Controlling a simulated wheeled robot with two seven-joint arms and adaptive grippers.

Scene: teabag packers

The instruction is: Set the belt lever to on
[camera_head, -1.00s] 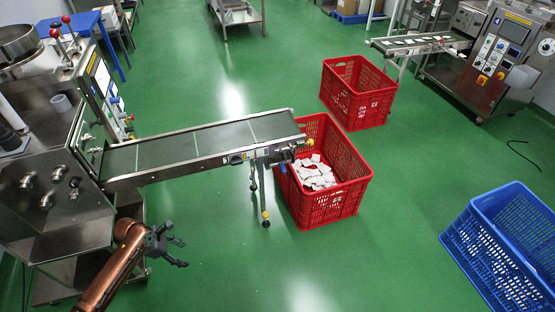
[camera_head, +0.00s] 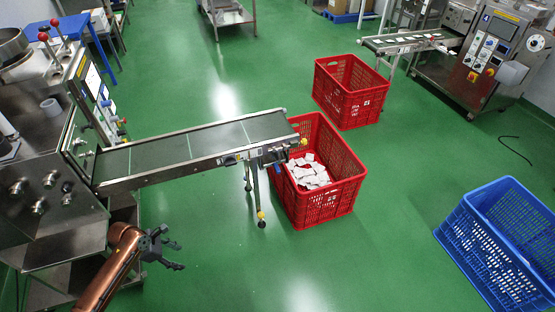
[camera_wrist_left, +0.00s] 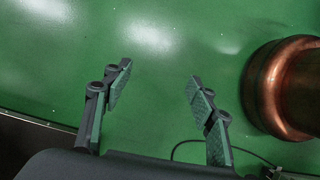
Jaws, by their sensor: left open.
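The near packing machine (camera_head: 40,205) stands at the left, with a control panel (camera_head: 97,95) on its side facing the belt. Small coloured knobs (camera_head: 121,122) sit at the panel's edge. Two red-topped levers (camera_head: 48,30) stand up at the machine's back. I cannot tell which of these is the belt lever, or its setting. The conveyor belt (camera_head: 190,147) runs right from the machine. My left gripper (camera_head: 175,256) is open and empty, below the belt and right of the machine's base. In the left wrist view its spread fingers (camera_wrist_left: 158,72) have only green floor between them.
A red crate (camera_head: 347,190) with white teabag packets (camera_head: 311,174) stands under the belt's end. An empty red crate (camera_head: 350,115) is behind it. A blue crate (camera_head: 480,245) stands at the right. A second packing machine (camera_head: 490,60) is at the back right. Open floor lies between.

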